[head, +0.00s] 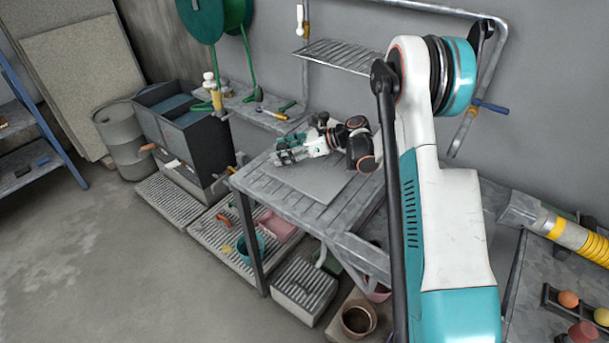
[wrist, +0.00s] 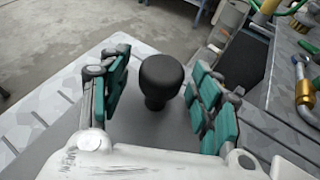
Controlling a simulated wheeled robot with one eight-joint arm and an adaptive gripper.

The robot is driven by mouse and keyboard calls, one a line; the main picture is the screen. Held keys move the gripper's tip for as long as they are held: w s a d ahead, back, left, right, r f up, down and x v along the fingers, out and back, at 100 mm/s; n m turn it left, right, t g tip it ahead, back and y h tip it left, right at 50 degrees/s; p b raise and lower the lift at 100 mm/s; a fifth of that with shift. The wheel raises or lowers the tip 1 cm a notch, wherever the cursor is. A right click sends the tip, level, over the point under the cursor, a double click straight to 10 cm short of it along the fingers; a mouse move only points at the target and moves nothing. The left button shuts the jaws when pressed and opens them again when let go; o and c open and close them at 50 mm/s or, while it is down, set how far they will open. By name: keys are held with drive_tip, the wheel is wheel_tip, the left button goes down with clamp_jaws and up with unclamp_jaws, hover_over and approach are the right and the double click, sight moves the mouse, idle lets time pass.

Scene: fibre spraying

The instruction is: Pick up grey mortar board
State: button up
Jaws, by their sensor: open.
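The grey mortar board (head: 326,186) is a flat grey plate lying on the slatted metal table, partly hidden by my gripper and wrist. In the wrist view, a black rounded knob (wrist: 160,78) stands over the grey board surface (wrist: 178,128) and looks like its handle. My gripper (head: 284,157) is low over the board's far left part. In the wrist view, the teal-padded fingers of my gripper (wrist: 164,72) are open on either side of the knob, with a visible gap on both sides.
The slatted table (head: 265,197) carries the board and has bare room at its near left. A dark open bin (head: 208,140) and a wall shelf (head: 262,112) stand to the left. A wire rack (head: 345,56) is above. Yellow-banded hose (head: 565,232) lies right.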

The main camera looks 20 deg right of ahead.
drive_tip(key=shift+a, duration=0.1)
drive_tip(key=shift+c, duration=0.6)
clamp_jaws()
drive_tip(key=shift+r, duration=0.1)
